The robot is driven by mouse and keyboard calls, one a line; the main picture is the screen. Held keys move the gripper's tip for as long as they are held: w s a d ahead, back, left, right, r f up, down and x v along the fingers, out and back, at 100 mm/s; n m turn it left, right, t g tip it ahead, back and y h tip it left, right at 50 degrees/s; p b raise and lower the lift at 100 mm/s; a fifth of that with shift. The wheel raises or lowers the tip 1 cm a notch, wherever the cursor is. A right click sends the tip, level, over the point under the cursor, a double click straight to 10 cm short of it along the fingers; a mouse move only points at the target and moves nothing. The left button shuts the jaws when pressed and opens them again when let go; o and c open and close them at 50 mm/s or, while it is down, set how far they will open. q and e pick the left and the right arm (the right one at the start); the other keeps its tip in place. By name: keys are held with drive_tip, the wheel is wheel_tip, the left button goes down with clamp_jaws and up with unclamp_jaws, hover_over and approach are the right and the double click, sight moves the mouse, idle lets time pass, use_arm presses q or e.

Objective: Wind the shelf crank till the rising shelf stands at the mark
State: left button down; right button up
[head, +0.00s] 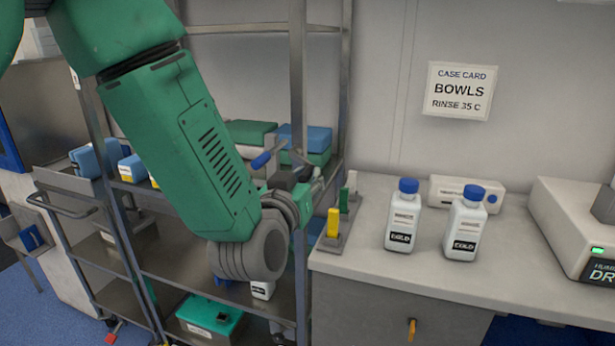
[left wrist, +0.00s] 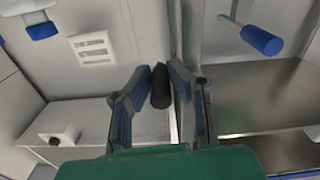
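My left gripper (left wrist: 161,74) has its two fingers close on either side of a dark cylindrical grip (left wrist: 160,90), which looks like the crank's handle. The fingers appear to touch it from both sides. In the head view, my green left arm reaches to the rack, with the left gripper (head: 300,172) partly hidden beside the rack post. A blue-ended rod (head: 262,160) sticks out just left of it. It also shows in the left wrist view (left wrist: 262,40), apart from the fingers. I cannot tell which shelf rises, and no mark is clear. My right gripper is not in view.
A metal rack (head: 297,90) holds blue and green packs (head: 305,140). Beside it, a yellow block (head: 333,222) and a green block stand on a grey base. Two white bottles (head: 402,215) with blue caps and a dryer (head: 580,230) stand on the counter (head: 370,262).

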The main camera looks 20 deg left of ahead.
sight(310, 172)
use_arm(q)
drive_tip(key=shift+d, duration=0.1)
idle(0.3)
drive_tip(key=n, duration=0.2)
drive_tip(key=r+n, duration=0.1)
drive_tip(key=shift+d+r+n, duration=0.15)
drive_tip(key=shift+d+n, duration=0.05)
drive_tip(key=shift+n, duration=0.2)
drive_tip(key=r+n, duration=0.1)
drive_tip(key=n, duration=0.1)
drive_tip(key=n+b, duration=0.1)
drive_tip(key=n, duration=0.1)
drive_tip(key=shift+r, duration=0.4)
drive_tip(key=n, duration=0.1)
drive_tip(key=r+n+b, duration=0.1)
drive_tip(key=n, duration=0.2)
drive_tip(key=shift+a+r+n+b, duration=0.25)
drive_tip(key=shift+r+n+b, duration=0.05)
drive_tip(key=shift+n, duration=0.1)
drive_tip(key=shift+a+r+n+b, duration=0.2)
drive_tip(key=shift+r+n+b, duration=0.1)
drive_tip(key=shift+n, duration=0.55)
drive_tip(key=shift+a+r+n+b, duration=0.2)
drive_tip(key=shift+n+b, duration=0.05)
drive_tip(key=shift+n, duration=0.6)
drive_tip(key=c, duration=1.5)
unclamp_jaws()
drive_tip(key=shift+a, duration=0.1)
